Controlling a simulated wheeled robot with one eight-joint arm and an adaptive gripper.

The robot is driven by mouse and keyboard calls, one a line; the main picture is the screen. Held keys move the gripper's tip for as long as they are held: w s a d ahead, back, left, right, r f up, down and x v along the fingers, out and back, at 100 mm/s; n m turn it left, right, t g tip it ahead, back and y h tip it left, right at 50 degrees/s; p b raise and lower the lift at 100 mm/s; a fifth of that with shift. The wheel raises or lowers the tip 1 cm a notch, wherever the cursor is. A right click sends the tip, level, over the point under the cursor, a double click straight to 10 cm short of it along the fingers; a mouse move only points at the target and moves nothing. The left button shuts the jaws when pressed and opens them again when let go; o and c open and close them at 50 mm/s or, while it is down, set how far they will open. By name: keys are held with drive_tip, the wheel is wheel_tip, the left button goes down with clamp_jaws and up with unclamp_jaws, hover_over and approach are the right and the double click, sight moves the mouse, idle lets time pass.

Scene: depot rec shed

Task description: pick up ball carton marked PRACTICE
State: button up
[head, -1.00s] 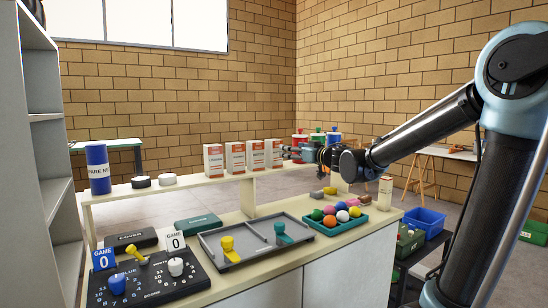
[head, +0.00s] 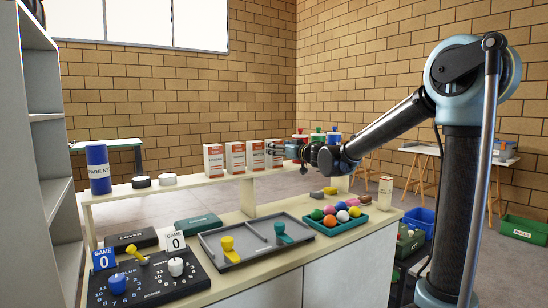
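Several white-and-orange ball cartons stand upright in a row on the raised shelf: the leftmost (head: 213,161), the second (head: 235,158), the third (head: 255,156) and the rightmost (head: 272,160). Their printed labels are too small to read surely, so I cannot tell which one is marked PRACTICE. My gripper (head: 280,149) is at the right side of the rightmost carton, pointing left, with its fingers overlapping that carton's upper part in the picture. I cannot tell whether the fingers are open or shut, or touch the carton.
The raised shelf (head: 200,181) also bears a blue cylinder (head: 97,168) and small discs. Red, green and blue-topped containers stand behind my gripper. On the counter below are a teal tray of coloured balls (head: 336,231), a grey tray (head: 225,262) and a dark scoreboard (head: 190,285).

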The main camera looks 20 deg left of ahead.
drive_tip(key=shift+x, duration=2)
drive_tip(key=shift+f, duration=0.1)
drive_tip(key=shift+c, duration=0.6)
drive_tip(key=shift+d, duration=0.1)
drive_tip(key=c, duration=1.1)
